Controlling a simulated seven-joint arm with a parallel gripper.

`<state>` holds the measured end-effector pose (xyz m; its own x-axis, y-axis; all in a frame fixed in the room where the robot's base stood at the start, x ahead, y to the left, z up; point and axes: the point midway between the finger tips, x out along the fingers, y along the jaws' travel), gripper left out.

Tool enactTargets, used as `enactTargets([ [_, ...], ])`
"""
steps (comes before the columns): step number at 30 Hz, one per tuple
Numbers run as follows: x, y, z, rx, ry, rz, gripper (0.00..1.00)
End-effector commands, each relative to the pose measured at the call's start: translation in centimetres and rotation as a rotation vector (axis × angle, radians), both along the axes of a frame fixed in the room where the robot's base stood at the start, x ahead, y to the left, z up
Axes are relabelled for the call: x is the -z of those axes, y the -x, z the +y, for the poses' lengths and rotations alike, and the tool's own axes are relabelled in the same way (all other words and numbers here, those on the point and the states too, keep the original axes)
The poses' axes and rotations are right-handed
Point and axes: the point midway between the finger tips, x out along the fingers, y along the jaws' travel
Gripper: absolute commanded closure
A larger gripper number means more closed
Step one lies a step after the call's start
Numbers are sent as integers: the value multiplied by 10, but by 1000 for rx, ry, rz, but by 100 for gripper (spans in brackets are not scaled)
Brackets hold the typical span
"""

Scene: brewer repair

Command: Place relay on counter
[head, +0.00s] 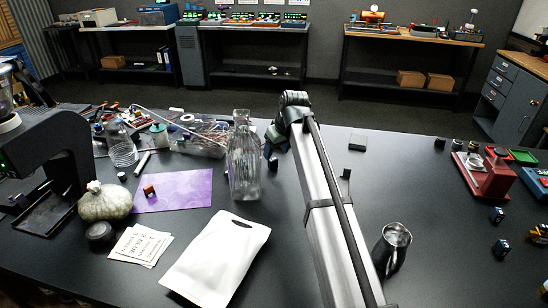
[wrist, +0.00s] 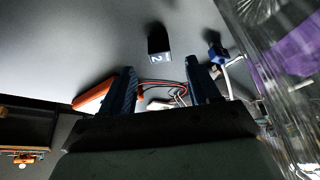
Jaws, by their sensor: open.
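My gripper (head: 272,145) is open above the dark counter (head: 310,160), just right of the clear glass bottle (head: 243,160). In the wrist view its two blue fingers (wrist: 161,85) stand apart with nothing clamped between them. A small dark block (wrist: 159,42) with a pale end marked "2" lies on the counter beyond the fingertips, apart from them; it looks like a relay. In the head view a small dark shape shows just under my gripper, but I cannot tell whether it is that block or a finger.
The glass bottle stands close beside my gripper. A blue connector (wrist: 218,52) with a pale cable lies near the block. A purple mat (head: 180,190), white pouch (head: 217,258), metal jug (head: 392,248) and red device (head: 486,174) are around. The counter between arm and red device is mostly clear.

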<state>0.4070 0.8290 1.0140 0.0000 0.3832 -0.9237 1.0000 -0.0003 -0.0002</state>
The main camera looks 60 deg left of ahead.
Motion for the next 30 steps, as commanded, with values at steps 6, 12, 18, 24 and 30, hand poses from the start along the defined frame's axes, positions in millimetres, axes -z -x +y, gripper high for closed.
enactTargets([
  [6, -35, 0, -14, 0, -1, 0, 39],
  [12, -51, 0, -21, 0, 0, 1, 39],
  [18, -56, 0, -23, 0, 0, 1, 39],
  [24, -56, 0, -23, 0, 0, 0, 39],
  [30, -56, 0, -23, 0, 0, 0, 39],
])
